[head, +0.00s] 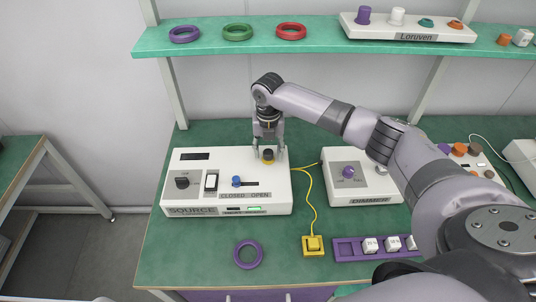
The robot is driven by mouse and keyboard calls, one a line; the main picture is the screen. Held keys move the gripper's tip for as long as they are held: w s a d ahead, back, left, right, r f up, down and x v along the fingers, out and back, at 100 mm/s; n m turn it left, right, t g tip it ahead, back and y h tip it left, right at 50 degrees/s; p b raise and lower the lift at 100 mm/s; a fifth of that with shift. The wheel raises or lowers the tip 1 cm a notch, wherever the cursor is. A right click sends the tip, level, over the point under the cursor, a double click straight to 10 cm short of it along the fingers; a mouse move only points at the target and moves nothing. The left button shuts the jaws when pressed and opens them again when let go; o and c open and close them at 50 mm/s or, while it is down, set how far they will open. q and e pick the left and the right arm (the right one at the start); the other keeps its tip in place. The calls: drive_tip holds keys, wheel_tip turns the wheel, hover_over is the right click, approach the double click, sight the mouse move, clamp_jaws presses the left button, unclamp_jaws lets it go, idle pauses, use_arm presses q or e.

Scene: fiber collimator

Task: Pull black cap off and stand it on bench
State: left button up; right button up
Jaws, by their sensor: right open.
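The black cap (268,154) sits on a brass-coloured fitting on top of the white SOURCE box (270,207), near its back right corner. My right gripper (268,158) points down over the cap from above. Its fingers are open, one on each side of the cap; I cannot tell whether they touch it. The green bench (190,255) carries the box. My left gripper is not in view.
The DIMMER box (342,186) stands to the right. A yellow cable runs to a yellow block (312,245). A purple ring (248,254) lies in front, beside a purple tray (345,249) of white cubes. Bench left of the ring is clear. A shelf (330,36) hangs behind.

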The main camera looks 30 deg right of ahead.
sight(268, 151)
drive_tip(key=shift+p, duration=0.3)
drive_tip(key=shift+c, duration=0.4)
clamp_jaws()
idle(0.6)
drive_tip(key=shift+r+p, duration=2.95)
drive_tip(key=shift+r, duration=0.05)
